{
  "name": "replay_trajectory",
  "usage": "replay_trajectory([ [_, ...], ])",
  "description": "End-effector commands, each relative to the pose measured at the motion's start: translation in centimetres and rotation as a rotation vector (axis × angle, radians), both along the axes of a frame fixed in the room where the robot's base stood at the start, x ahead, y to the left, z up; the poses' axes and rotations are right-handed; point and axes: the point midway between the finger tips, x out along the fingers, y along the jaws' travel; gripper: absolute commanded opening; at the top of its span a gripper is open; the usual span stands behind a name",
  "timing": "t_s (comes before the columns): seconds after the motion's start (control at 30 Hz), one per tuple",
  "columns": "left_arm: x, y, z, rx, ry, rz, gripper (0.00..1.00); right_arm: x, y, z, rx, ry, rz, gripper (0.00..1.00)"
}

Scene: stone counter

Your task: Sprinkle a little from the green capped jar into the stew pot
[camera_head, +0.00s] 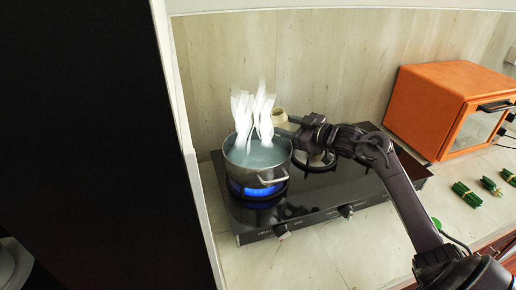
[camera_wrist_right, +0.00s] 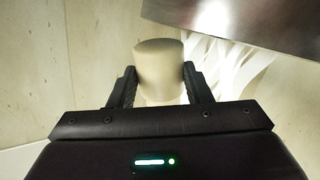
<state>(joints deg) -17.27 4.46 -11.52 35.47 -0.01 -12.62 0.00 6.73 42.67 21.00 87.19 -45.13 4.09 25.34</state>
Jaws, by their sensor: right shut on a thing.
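The stew pot (camera_head: 258,160) is a steel pot with bluish liquid and white steam, standing over a lit blue flame. My right gripper (camera_head: 287,124) is shut on a cream-coloured jar (camera_head: 279,116) at the pot's back right, near rim height. In the right wrist view the jar (camera_wrist_right: 158,75) sits between both fingers (camera_wrist_right: 158,88), with the pot's metal wall (camera_wrist_right: 255,25) at the upper right. No green cap shows on the held jar. My left gripper is out of view.
The pot stands on a black two-burner stove (camera_head: 320,192); the right burner is partly behind my arm. An orange oven (camera_head: 430,105) stands at the back right. Several green bundles (camera_head: 466,194) lie on the right counter. A tall black panel (camera_head: 90,130) fills the left.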

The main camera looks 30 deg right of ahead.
Motion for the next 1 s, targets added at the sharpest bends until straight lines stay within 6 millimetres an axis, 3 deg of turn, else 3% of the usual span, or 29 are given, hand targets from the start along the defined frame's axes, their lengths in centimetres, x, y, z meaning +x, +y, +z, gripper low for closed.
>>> replay_trajectory([
  [0.17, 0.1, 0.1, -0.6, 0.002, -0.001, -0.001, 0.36, 0.0, 0.6, 0.3, -0.091, -0.003, 0.002, 0.19],
  [0.47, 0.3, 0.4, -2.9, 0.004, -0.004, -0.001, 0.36, 0.0, 1.7, -0.8, -0.239, -0.005, 0.001, 0.19],
  [1.0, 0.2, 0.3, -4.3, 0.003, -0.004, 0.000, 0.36, 0.0, 3.0, 0.9, -0.510, -0.006, 0.001, 0.19],
])
